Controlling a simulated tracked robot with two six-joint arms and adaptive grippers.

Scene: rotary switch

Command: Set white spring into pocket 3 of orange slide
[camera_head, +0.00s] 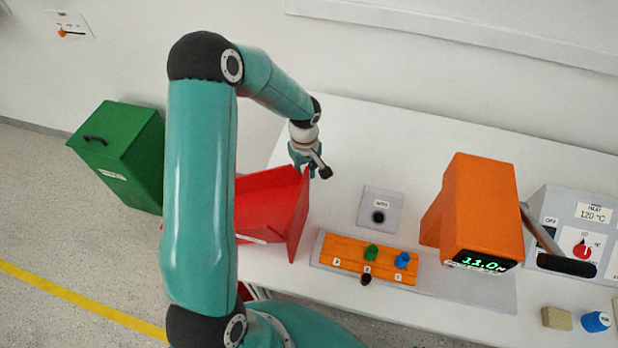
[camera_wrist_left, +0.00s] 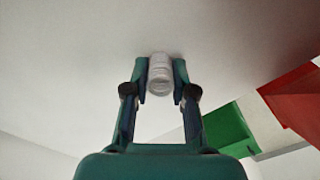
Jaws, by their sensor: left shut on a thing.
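My left gripper (camera_head: 318,171) is above the white bench, beside the red bin's upper edge. In the left wrist view, this gripper (camera_wrist_left: 160,92) is shut on the white spring (camera_wrist_left: 160,76), a pale ribbed cylinder held between the fingertips. The spring cannot be made out in the head view. The orange slide (camera_head: 345,248) lies on a grey base, below and right of the gripper, and apart from it. A green piece (camera_head: 371,252) and a blue piece (camera_head: 402,260) sit on it. The slide's left part looks unoccupied. Its small labels are too small to read surely. My right gripper is not in view.
A red bin (camera_head: 272,208) stands left of the slide, close to my arm. A grey plate with a dark hole (camera_head: 380,202) lies behind the slide. An orange press-like device with display (camera_head: 470,205) and a lever stands to the right. A green bin (camera_head: 125,150) is far left.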

